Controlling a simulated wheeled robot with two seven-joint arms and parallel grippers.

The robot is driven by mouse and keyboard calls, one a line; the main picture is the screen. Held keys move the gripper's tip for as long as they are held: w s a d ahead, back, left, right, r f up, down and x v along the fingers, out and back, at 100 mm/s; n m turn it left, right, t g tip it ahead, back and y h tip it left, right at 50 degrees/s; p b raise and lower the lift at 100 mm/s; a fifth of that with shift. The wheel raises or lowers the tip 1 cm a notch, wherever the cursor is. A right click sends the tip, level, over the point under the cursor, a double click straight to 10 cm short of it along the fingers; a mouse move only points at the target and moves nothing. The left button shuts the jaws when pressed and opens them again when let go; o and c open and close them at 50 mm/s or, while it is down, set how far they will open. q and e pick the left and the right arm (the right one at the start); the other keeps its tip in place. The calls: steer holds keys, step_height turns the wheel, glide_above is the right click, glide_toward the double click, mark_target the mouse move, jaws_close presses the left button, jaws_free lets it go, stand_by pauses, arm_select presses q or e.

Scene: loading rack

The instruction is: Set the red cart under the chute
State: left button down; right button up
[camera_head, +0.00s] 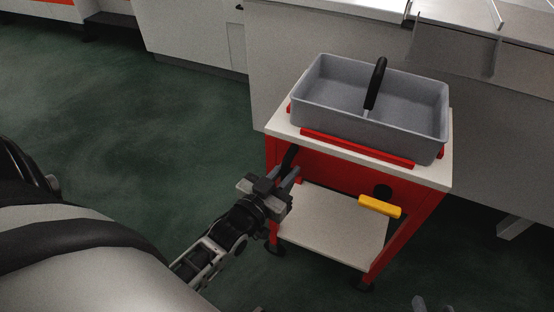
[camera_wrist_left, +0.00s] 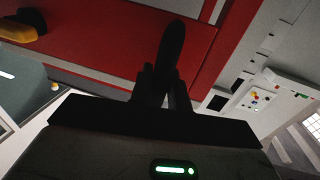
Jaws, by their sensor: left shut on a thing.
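The red cart (camera_head: 325,160) stands on the floor, with a pale top, a pale lower shelf and black casters. A grey bin (camera_head: 320,95) sits on its top between red rails. My left gripper (camera_head: 286,179) is at the cart's near left side, shut on a black upright handle (camera_head: 290,157). The handle also shows between the fingers in the left wrist view (camera_wrist_left: 173,50). A yellow lever (camera_head: 380,206) is on the cart's front. A grey metal chute-like part (camera_head: 452,47) is at upper right. Grey tips at the bottom edge may be my right gripper (camera_head: 430,304); its jaws are unclear.
A pale grey counter or rack wall (camera_head: 275,60) stands directly behind the cart, and its foot (camera_head: 515,227) shows at right. White cabinets (camera_head: 185,35) stand at the back left. The green floor (camera_head: 130,110) left of the cart is clear.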

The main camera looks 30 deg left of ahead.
arm_select(q)
steer(key=shift+w+d, duration=0.15)
steer(key=shift+d, duration=0.6)
steer(key=c, duration=1.4)
jaws_free()
steer(key=s, duration=0.5)
steer(key=s+p, duration=0.1)
steer(key=s, duration=1)
steer(key=shift+a, duration=0.35)
